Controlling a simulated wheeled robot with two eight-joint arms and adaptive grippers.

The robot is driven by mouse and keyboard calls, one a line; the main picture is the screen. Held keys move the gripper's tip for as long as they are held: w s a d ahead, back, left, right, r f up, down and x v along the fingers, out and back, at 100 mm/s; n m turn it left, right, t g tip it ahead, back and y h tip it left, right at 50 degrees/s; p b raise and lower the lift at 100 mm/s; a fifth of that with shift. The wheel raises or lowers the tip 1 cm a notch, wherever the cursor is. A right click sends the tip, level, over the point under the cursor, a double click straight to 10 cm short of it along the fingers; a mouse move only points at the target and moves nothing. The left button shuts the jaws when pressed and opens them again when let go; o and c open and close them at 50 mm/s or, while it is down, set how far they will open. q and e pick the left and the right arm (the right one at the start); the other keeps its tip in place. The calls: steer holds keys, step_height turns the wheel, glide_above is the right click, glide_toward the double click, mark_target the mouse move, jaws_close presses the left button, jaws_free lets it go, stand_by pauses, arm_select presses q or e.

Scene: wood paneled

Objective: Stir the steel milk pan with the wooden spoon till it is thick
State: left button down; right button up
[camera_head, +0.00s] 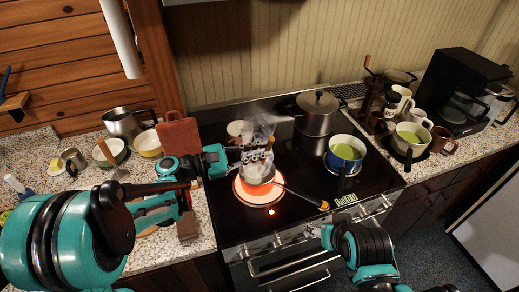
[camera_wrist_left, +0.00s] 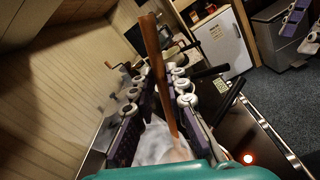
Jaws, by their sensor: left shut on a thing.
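The steel milk pan (camera_head: 261,187) sits on a glowing orange burner, its dark handle (camera_head: 300,195) pointing to the lower right. White steam rises from it and blurs its contents. My left gripper (camera_head: 257,157) is above the pan, shut on the wooden spoon. In the left wrist view the spoon's brown shaft (camera_wrist_left: 152,50) stands between the two finger rows of the left gripper (camera_wrist_left: 158,88). The spoon's lower end is hidden by steam and the gripper. My right gripper (camera_head: 313,231) is low at the stove's front edge, small and partly hidden; its opening is unclear.
A lidded pot (camera_head: 316,112) and a blue pot of green liquid (camera_head: 345,152) stand on the stove. A black coffee machine (camera_head: 455,90) and several mugs fill the right counter. Bowls, a steel jug (camera_head: 124,122) and a brown board (camera_head: 180,136) are on the left counter.

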arm_select(q)
step_height(320, 180, down, 6)
steer(key=w+b, duration=0.2)
steer(key=b, duration=0.3)
steer(key=shift+w+a, duration=0.25)
steer(key=shift+a, duration=0.15)
steer(key=shift+s, duration=0.15)
